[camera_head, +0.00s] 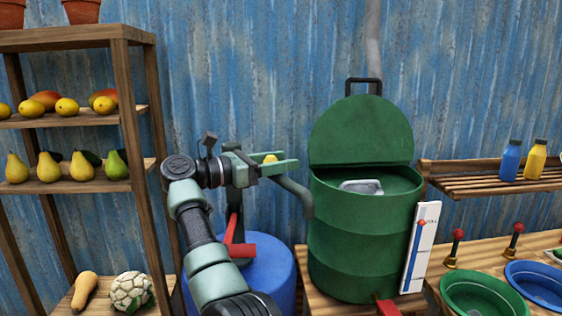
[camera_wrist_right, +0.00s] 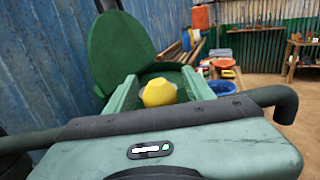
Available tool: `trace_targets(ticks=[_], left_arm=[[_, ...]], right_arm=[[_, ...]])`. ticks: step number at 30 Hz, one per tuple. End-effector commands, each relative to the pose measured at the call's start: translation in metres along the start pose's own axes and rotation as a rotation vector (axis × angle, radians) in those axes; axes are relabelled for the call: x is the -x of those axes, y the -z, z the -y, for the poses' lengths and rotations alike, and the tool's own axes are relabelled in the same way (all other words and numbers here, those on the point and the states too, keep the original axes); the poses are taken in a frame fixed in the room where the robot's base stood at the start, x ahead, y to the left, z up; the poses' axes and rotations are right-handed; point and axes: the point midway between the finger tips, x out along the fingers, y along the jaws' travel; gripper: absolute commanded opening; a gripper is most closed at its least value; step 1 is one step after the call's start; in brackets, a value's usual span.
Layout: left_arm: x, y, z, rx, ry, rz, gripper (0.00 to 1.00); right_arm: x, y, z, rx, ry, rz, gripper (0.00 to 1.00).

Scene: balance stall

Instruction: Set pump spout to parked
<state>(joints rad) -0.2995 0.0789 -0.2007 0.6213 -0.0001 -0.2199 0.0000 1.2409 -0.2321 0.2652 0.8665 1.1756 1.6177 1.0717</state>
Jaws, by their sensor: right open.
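The pump's grey-green spout (camera_head: 294,194) curves out to the right and bends down, its end beside the left wall of the green drum (camera_head: 350,240). A red part (camera_head: 240,250) shows low on the pump, above a blue barrel (camera_head: 268,275). My right gripper (camera_head: 284,161) is open at the pump's upper part, fingers pointing right. A yellow piece (camera_head: 270,158) shows between the fingers; it also shows in the right wrist view (camera_wrist_right: 158,93). I cannot tell whether the fingers touch it. My arm hides much of the pump. My left gripper is not in view.
The drum's lid (camera_head: 360,130) stands open. A white gauge (camera_head: 421,246) leans at its right. A wooden shelf (camera_head: 122,95) with fruit stands left of my arm. Green (camera_head: 447,290) and blue (camera_head: 556,270) bowls and red-knobbed levers (camera_head: 457,236) are at right.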

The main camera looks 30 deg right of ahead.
Motion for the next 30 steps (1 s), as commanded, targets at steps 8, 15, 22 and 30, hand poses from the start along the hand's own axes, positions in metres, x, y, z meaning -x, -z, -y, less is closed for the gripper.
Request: trace_targets(ticks=[8,15,22,30], left_arm=[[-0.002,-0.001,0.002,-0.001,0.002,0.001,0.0],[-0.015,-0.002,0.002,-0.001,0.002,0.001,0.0],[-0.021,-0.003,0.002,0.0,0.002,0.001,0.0],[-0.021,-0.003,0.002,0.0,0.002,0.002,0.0]], right_arm=[[0.005,0.0,-0.001,-0.001,-0.002,0.002,0.53],[0.043,0.001,-0.001,0.0,-0.004,0.001,0.53],[0.074,0.0,-0.001,0.0,-0.003,0.001,0.53],[0.08,-0.001,0.0,-0.001,-0.001,0.001,0.53]])
